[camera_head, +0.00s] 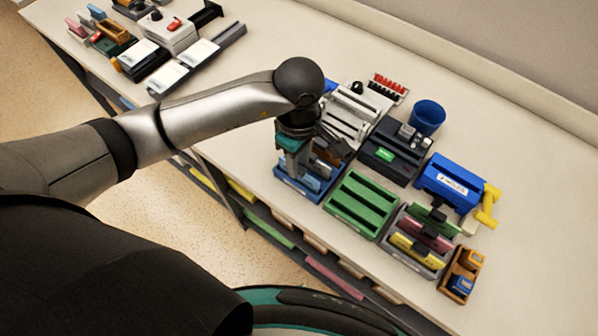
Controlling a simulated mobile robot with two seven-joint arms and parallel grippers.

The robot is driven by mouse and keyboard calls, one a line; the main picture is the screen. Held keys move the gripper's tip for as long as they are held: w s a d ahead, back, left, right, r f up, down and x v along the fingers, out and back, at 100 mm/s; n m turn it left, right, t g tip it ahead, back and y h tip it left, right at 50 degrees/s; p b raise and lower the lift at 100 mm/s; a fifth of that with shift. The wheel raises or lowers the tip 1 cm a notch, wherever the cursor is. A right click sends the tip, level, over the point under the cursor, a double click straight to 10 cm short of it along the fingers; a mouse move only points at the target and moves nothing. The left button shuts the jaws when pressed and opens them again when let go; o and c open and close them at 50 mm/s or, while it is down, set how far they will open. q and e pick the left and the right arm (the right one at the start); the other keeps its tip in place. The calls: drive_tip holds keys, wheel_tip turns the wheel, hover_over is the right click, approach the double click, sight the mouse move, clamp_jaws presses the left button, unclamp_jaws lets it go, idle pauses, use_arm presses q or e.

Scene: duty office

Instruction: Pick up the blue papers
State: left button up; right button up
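My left arm reaches in from the left over the desk, and my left gripper (298,158) points down over a blue tray (291,184). Light-blue pieces (313,183) that look like the blue papers stand in that tray, just below and beside the gripper. The gripper and wrist cover part of the tray, so I cannot tell whether the fingers touch the papers or are open or shut. My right gripper is not in view.
A green slotted rack (362,204) stands right of the blue tray.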

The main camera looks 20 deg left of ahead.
sight(299, 168)
use_arm(q)
drive_tip(key=shift+f, duration=1.85)
clamp_jaws()
